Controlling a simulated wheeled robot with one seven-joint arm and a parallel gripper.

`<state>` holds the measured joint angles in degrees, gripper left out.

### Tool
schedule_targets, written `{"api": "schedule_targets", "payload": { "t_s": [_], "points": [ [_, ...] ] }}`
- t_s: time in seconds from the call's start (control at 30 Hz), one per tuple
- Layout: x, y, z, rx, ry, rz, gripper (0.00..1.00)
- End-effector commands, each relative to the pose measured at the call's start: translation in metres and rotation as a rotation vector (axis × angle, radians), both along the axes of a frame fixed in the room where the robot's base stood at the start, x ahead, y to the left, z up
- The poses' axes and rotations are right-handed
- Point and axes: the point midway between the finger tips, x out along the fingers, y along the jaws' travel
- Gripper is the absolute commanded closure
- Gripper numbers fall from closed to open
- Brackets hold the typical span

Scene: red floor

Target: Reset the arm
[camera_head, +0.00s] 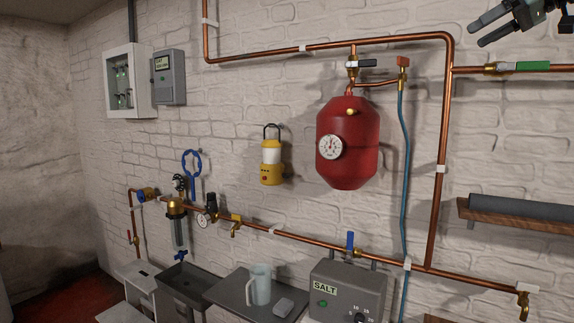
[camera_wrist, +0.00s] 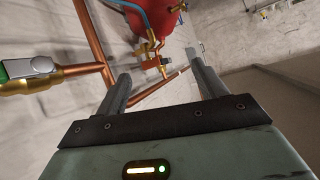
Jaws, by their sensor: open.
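My gripper (camera_head: 492,24) shows at the top right of the head view, in front of the white brick wall. In the wrist view its two dark fingers (camera_wrist: 158,88) are spread apart with nothing between them. A copper pipe with a green-handled valve (camera_head: 518,67) runs just below it in the head view. The same valve (camera_wrist: 35,68) is at the left of the wrist view, beside the fingers. The red tank (camera_head: 347,143) hangs on the wall to the left of my gripper.
A wooden shelf (camera_head: 520,216) with a grey roll is at the right. A blue hose (camera_head: 403,180) and copper pipes run along the wall. A yellow lantern (camera_head: 271,163) hangs left of the tank. A SALT box (camera_head: 347,288) and a jug (camera_head: 260,284) stand below. Red floor (camera_head: 62,300) shows at lower left.

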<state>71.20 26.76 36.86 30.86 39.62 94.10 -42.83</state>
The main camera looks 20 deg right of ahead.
Motion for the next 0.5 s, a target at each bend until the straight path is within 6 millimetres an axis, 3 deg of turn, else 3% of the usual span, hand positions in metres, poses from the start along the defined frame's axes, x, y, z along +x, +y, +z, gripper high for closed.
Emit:
{"api": "schedule_targets", "payload": {
  "t_s": [0.17,0.27,0.4,0.5],
  "points": [
    [0.047,0.051,-0.031,0.044,0.095,0.046,0.29],
    [0.077,0.094,-0.058,0.067,0.172,0.075,0.29],
    [0.112,0.175,-0.109,0.084,0.309,0.119,0.29],
    [0.123,0.235,-0.149,0.076,0.405,0.144,0.29]
  ]
}}
